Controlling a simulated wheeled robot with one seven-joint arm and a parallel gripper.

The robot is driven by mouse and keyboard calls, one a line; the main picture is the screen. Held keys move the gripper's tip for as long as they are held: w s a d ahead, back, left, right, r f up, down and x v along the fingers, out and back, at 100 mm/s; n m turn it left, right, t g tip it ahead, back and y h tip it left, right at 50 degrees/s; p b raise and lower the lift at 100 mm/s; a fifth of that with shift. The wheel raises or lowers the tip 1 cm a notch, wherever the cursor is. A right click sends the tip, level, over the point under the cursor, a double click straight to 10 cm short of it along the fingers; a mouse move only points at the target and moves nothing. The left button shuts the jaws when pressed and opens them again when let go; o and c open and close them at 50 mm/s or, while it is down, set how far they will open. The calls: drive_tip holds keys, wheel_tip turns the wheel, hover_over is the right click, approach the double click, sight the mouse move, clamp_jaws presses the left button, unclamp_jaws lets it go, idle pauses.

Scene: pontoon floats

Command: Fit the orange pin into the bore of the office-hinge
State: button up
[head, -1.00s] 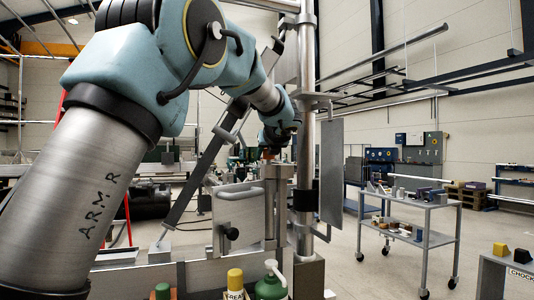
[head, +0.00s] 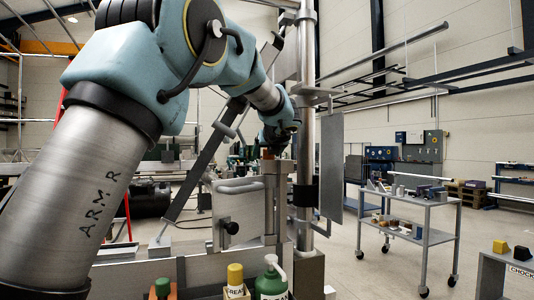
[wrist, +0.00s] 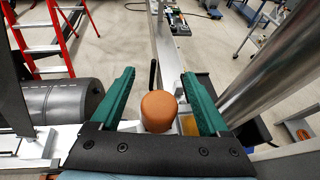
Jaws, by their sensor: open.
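The orange pin (wrist: 159,112) shows its rounded top between the two green fingers of my gripper (wrist: 159,75) in the wrist view. My gripper is open, with a gap between each finger and the pin. In the head view a little of the pin (head: 267,153) shows at the top of a grey upright post, just below my gripper (head: 272,146). I take this post with its grey plate for the office-hinge (head: 270,205). The pin's lower part and the bore are hidden, so I cannot tell how deep the pin sits.
A tall steel pole (head: 307,100) stands close right of my gripper, with a grey panel (head: 331,170) on it. Bottles, including a green pump bottle (head: 272,284), stand in front. A grey trolley (head: 414,210) is at right. A red ladder (wrist: 38,45) shows in the wrist view.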

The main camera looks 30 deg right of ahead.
drive_tip(key=b+v, duration=0.3)
drive_tip(key=v, duration=0.7)
drive_tip(key=shift+s+r, duration=0.15)
drive_tip(key=shift+s, duration=0.2)
drive_tip(key=shift+a, duration=0.1)
drive_tip(key=shift+s, duration=0.1)
